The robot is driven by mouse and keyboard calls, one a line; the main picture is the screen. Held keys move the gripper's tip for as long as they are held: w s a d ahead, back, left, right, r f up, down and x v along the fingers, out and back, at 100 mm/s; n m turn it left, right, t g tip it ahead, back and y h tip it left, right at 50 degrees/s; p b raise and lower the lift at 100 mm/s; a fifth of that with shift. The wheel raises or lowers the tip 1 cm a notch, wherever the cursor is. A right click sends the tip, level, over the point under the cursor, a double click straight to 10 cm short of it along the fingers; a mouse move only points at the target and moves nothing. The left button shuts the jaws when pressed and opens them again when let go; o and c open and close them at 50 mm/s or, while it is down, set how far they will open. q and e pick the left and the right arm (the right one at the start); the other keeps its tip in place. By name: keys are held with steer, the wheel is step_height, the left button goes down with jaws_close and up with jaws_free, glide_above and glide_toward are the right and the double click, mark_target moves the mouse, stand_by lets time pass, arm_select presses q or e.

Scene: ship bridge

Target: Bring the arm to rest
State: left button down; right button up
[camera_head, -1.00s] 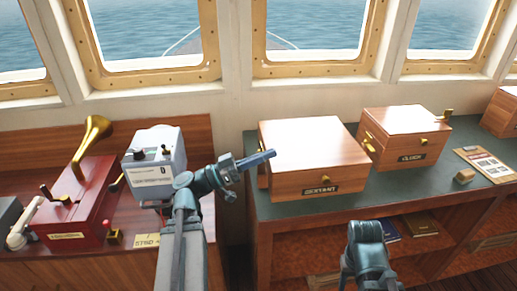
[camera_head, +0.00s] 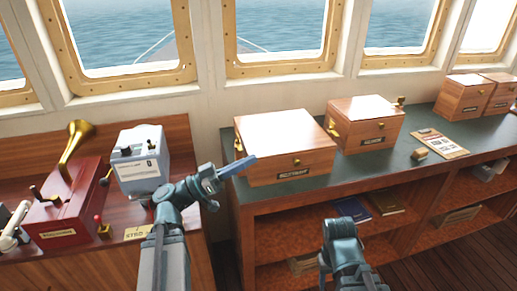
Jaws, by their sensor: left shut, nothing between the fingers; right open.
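My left arm comes up from the bottom, left of centre. Its gripper (camera_head: 238,167) is shut and empty, and points right in front of the left part of the wooden sextant box (camera_head: 285,147). In this view the fingertips overlap the box; I cannot tell whether they touch it. My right arm (camera_head: 342,255) shows at the bottom centre, folded low in front of the shelf unit. The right gripper's fingers are hidden from view.
The green-topped counter (camera_head: 400,165) bears a second wooden box (camera_head: 366,125), a clipboard (camera_head: 440,143) and more boxes (camera_head: 465,98) at the right. Left, a red console with a brass horn (camera_head: 76,142) and a grey device (camera_head: 140,160) stand on a wooden desk. Bare floor shows lower right.

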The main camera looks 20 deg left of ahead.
arm_select(q)
steer(key=s+d+f+g+y+p, duration=0.2)
steer(key=d+f+g+y+p, duration=0.15)
steer(key=d+f+g, duration=0.8)
steer(key=s+d+f+n+g+y+p, duration=0.1)
steer(key=s+d+f+n+y, duration=0.1)
steer(key=f+y, duration=0.3)
steer(key=s+d+f+n+g+y+p, duration=0.1)
steer(key=s+f+y, duration=0.4)
steer(key=y, duration=0.5)
steer(key=shift+s+d+f+n+p, duration=0.25)
steer(key=shift+d+f+n+p, duration=0.1)
steer(key=shift+d+f+n, duration=0.2)
steer(key=c, duration=1.5)
jaws_free()
steer(key=shift+c, duration=0.2)
